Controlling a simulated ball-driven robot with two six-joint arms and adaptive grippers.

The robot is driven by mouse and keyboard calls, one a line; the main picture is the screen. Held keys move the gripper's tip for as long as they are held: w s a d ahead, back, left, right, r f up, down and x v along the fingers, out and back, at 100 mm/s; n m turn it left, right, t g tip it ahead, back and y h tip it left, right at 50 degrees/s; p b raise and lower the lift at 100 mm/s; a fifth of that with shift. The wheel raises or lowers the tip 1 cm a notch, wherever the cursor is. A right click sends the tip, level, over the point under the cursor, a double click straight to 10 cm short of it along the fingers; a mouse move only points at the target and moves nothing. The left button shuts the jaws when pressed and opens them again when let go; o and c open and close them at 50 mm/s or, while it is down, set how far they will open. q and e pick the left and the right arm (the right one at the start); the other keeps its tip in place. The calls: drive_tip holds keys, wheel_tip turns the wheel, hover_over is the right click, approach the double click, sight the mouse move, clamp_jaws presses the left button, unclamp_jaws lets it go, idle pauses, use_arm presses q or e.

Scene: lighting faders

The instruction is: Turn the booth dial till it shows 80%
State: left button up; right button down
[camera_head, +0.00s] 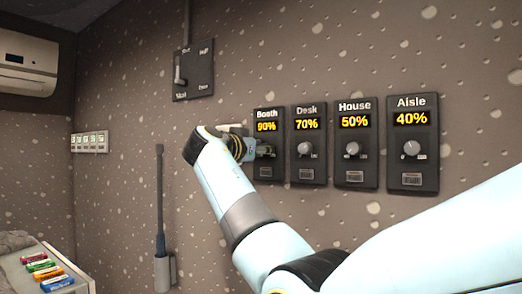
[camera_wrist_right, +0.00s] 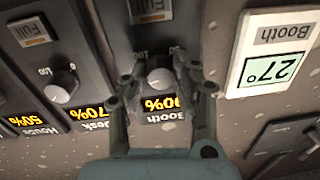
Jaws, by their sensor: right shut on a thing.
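The Booth panel (camera_head: 267,118) is a dark box on the wall, leftmost of the fader row, and its yellow display reads 90% in the head view. Its dial (camera_wrist_right: 160,78) is a pale round knob, seen upside down in the right wrist view; the arm mostly hides it in the head view. My right gripper (camera_wrist_right: 159,76) has one finger on each side of the knob and is shut on it. In the head view the right gripper (camera_head: 263,152) reaches the panel from the left. My left gripper is not in view.
The Desk panel (camera_head: 307,124) reads 70%, House (camera_head: 355,121) 50% and Aisle (camera_head: 411,118) 40%. A lever panel (camera_head: 193,70) is higher left.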

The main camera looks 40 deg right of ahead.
drive_tip(key=shift+n, duration=0.3)
drive_tip(key=shift+r+n, duration=0.1)
drive_tip(key=shift+n, duration=4.6)
drive_tip(key=c, duration=1)
unclamp_jaws()
drive_tip(key=shift+c, duration=0.2)
